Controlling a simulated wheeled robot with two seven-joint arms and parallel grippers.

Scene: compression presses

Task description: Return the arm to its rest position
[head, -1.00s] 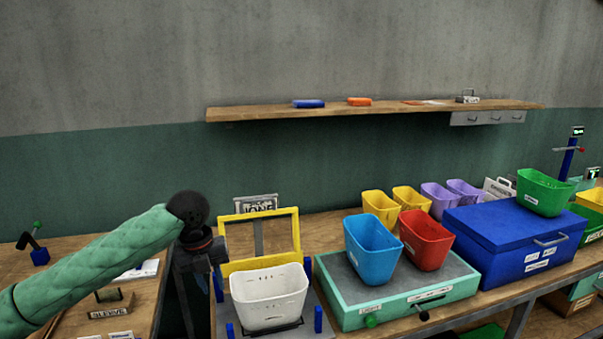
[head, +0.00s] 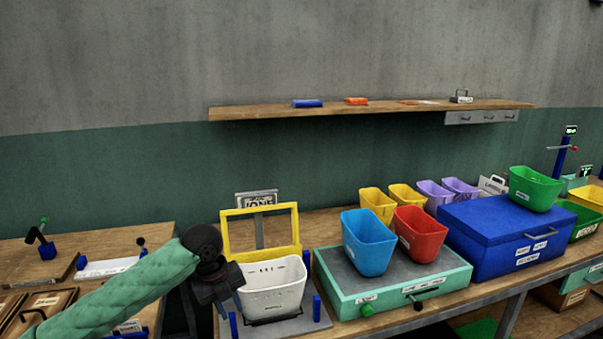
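My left arm, in a green quilted sleeve, comes in from the lower left of the head view. Its dark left gripper (head: 222,296) points down at the left side of the white bin (head: 275,290), overlapping its edge in the picture. I cannot tell whether it touches the bin, and its fingers are too dark and small to read. The white bin stands on a grey base plate with blue posts, in front of a yellow frame (head: 232,235). My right gripper is outside the view.
A blue bin (head: 368,243) and a red bin (head: 420,236) stand on a pale green box (head: 395,297). A large blue chest (head: 490,240) with a green bin (head: 535,188) is on the right. A wall shelf (head: 330,111) runs above. A gap separates the left table (head: 100,235) from this bench.

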